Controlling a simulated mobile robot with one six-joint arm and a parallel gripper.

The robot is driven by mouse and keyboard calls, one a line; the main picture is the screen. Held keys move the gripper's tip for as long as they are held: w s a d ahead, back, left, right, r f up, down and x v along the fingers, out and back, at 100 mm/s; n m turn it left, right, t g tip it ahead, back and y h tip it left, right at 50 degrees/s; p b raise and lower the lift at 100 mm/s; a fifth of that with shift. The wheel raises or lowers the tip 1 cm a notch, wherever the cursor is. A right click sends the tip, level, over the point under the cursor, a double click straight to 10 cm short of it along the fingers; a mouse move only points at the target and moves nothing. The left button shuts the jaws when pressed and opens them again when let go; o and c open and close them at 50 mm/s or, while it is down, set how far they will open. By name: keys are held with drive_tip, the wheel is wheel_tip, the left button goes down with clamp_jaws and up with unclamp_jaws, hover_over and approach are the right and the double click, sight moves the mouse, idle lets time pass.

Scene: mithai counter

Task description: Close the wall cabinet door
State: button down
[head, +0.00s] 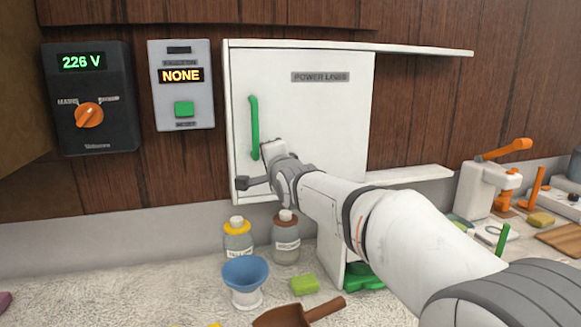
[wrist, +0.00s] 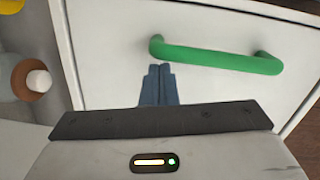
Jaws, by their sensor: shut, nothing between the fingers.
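The wall cabinet (head: 420,49) is white and hangs on brown wood panelling. Its white door (head: 310,120), labelled "POWER LINES", covers the left part of the cabinet. To the door's right, brown wood shows between the cabinet's top and bottom boards. A green bar handle (head: 253,128) stands upright near the door's left edge; it also shows in the wrist view (wrist: 215,57). My gripper (head: 268,150) is shut and empty, close to the handle's lower end, on its right side. In the wrist view its dark blue fingertips (wrist: 160,70) lie beside the handle; contact cannot be told.
A black voltage box (head: 95,125) and a grey panel reading "NONE" (head: 183,100) hang left of the cabinet. Below stand two bottles (head: 238,240) (head: 286,240), a blue bowl (head: 245,272) and a green sponge (head: 305,284). A grey-orange press (head: 487,190) stands at right.

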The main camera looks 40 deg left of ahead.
drive_tip(key=s+d+r, duration=0.1)
drive_tip(key=s+d, duration=0.1)
drive_tip(key=d, duration=0.9)
drive_tip(key=shift+s+p, duration=0.25)
drive_tip(key=shift+p, duration=0.15)
drive_tip(key=shift+r, duration=0.15)
